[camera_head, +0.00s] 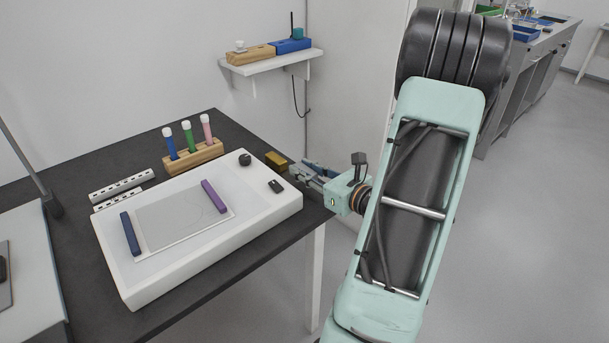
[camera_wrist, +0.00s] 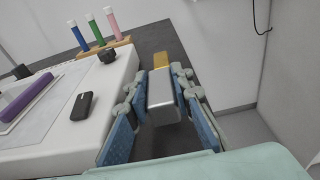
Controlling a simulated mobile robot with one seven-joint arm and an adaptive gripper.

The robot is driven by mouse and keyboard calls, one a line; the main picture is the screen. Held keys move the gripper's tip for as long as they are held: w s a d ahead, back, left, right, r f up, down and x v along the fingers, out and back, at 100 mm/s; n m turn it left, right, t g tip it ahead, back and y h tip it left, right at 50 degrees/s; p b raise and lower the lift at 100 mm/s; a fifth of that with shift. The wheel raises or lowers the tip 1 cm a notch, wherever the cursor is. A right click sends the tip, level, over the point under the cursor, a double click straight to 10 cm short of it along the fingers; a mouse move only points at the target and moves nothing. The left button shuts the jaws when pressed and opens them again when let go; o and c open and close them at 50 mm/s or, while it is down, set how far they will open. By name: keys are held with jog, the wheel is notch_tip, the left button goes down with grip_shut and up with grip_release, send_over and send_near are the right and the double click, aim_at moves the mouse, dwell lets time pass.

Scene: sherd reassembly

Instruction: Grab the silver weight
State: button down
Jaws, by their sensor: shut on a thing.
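The silver weight (camera_wrist: 163,98) is a smooth grey metal block between the blue-padded fingers of my gripper (camera_wrist: 161,84) in the wrist view. The fingers are shut on its two sides. In the head view my gripper (camera_head: 304,171) is at the right back corner of the dark table, and the weight is mostly hidden among the fingers there. I cannot tell whether the weight touches the table. A gold block (camera_head: 276,160) lies just beyond the fingertips; it also shows in the wrist view (camera_wrist: 161,60).
A white light box (camera_head: 275,212) with a purple bar (camera_head: 214,197) and a black device (camera_head: 276,186) stands left of my gripper. A wooden rack (camera_head: 196,156) of capped tubes stands behind it. The wall and shelf (camera_head: 268,62) are close behind.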

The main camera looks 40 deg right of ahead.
jog(key=s+a+r+b, duration=0.4)
jog(key=s+r, duration=0.6)
jog(key=s, duration=0.3)
jog(key=shift+s+r+b, duration=0.15)
jog(key=shift+s+b, duration=0.05)
jog(key=shift+b, duration=0.15)
